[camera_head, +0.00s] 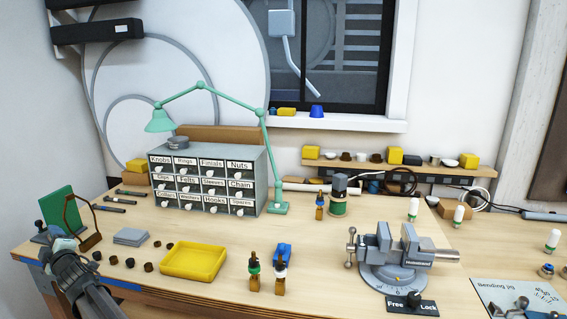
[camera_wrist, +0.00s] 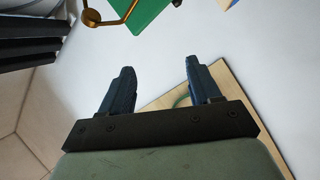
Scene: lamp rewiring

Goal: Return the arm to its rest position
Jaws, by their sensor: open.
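My gripper shows in the wrist view (camera_wrist: 160,85) with its two dark fingers spread apart and nothing between them. In the head view my arm comes in at the lower left, and my gripper (camera_head: 62,240) is at the left end of the workbench (camera_head: 350,255). It is close to an upright green panel (camera_head: 58,210) and a bronze-coloured curved piece (camera_head: 88,225). The green panel (camera_wrist: 152,12) and the bronze piece (camera_wrist: 110,15) also show at the top of the wrist view. In the head view the fingertips are too small to make out clearly.
A yellow tray (camera_head: 193,262), grey plates (camera_head: 131,236) and several dark knobs lie near the arm. A labelled drawer cabinet (camera_head: 208,180) with a green lamp (camera_head: 160,122) stands behind. A vise (camera_head: 395,258) is at right. Bench between tray and vise holds small bottles.

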